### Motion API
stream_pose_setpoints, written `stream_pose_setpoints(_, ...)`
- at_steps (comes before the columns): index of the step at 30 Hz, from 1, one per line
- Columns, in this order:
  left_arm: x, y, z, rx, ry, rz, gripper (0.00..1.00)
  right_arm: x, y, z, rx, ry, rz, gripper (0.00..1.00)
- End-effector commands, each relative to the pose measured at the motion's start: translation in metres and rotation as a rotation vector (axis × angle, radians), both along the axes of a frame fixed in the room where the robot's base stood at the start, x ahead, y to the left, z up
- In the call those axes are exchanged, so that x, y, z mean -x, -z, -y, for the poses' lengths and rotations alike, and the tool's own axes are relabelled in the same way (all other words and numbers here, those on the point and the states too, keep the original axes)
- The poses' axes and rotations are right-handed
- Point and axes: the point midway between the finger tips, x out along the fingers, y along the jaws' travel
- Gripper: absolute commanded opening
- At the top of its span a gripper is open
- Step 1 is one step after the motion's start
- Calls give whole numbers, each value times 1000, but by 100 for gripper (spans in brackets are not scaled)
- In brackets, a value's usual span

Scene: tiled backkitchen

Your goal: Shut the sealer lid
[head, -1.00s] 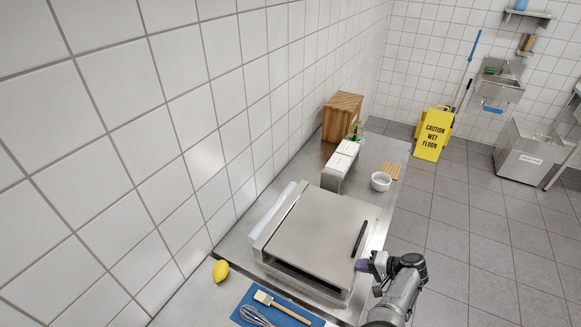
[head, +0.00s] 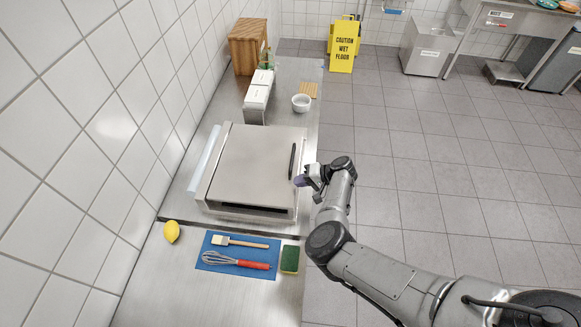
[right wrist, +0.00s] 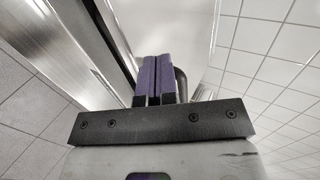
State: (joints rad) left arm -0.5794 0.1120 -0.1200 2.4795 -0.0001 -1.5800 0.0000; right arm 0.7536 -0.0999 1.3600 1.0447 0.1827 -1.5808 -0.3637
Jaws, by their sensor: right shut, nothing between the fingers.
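The steel sealer (head: 246,208) stands on the counter, its broad flat lid (head: 255,160) on top with a black bar handle (head: 292,160) along the right edge. The lid looks low and nearly level; a dark slot shows along the near side, and I cannot tell whether the lid is fully down. My right gripper (head: 300,181) is at the sealer's right side, close to the near end of the handle. Its purple fingers (right wrist: 155,80) are together and empty in the right wrist view. A dark rounded bar (right wrist: 182,84) shows beside them. My left gripper is out of view.
Behind stand a white box (head: 258,98), bowl (head: 301,103) and wooden box (head: 247,46).

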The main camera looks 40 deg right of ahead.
Motion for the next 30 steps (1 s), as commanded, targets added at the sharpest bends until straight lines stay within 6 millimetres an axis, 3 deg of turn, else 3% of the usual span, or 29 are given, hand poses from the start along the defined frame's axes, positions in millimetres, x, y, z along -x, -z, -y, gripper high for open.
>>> stream_pose_setpoints(1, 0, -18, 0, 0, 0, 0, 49, -1, -18, -1, 0, -4, 1, 0)
stream_pose_setpoints(2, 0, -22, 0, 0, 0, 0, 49, -1, -23, -1, -1, -7, 3, 0)
stream_pose_setpoints(4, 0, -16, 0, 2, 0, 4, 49, 9, -21, 11, 2, -2, 2, 0)
stream_pose_setpoints(15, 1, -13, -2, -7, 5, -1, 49, 48, -51, 52, 1, -4, 8, 0)
stream_pose_setpoints(30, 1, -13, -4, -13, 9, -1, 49, 60, -61, 63, -3, -6, 9, 0)
